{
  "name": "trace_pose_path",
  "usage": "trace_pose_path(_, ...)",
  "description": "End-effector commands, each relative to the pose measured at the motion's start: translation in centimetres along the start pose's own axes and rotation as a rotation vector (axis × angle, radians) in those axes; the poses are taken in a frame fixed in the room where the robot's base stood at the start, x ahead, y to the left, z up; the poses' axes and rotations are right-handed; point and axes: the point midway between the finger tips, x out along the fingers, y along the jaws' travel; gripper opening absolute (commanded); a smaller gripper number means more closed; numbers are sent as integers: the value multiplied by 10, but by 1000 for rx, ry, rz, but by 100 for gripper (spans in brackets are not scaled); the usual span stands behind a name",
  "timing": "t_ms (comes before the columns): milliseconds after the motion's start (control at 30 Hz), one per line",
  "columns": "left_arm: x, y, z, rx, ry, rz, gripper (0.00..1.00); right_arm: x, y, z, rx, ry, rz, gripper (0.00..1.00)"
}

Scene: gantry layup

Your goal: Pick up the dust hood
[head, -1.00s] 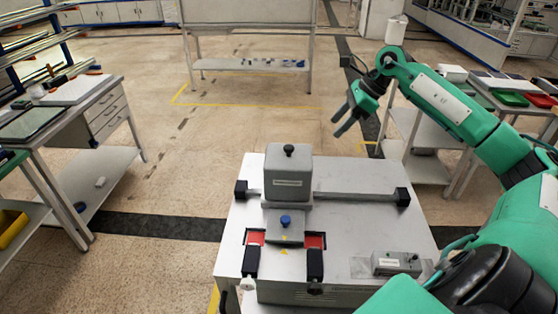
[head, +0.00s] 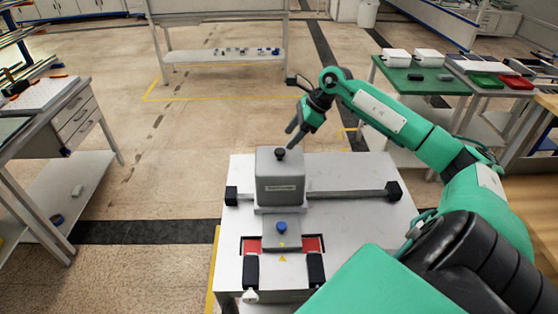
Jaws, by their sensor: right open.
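The dust hood looks to be the grey box (head: 279,178) with a black knob (head: 280,154) on top and a small label on its front. It sits upright at the middle of the rail on the white machine table (head: 350,238). My right gripper (head: 291,142) is open and empty, with its fingers pointing down and left. In the picture it is just above and right of the knob; it appears apart from it, and the depth gap is hard to tell. My left gripper is out of view.
A dark rail with black end blocks (head: 393,190) crosses the machine table. In front of the hood are a blue knob (head: 281,227), red pads and two black clamps (head: 316,269). A side table with a green top (head: 420,78) stands back right. Open floor lies left.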

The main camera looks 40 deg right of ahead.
Motion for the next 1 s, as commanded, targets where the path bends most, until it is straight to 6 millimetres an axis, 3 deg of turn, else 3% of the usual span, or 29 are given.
trace_pose_path(200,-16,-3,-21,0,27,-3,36,17,3,0,2,-1,4,55)
trace_pose_path(500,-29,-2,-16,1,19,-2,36,50,3,-2,1,-1,0,55)
trace_pose_path(767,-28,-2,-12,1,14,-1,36,53,3,-4,0,1,-1,55)
trace_pose_path(1000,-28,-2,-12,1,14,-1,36,53,3,-4,0,1,-1,12)
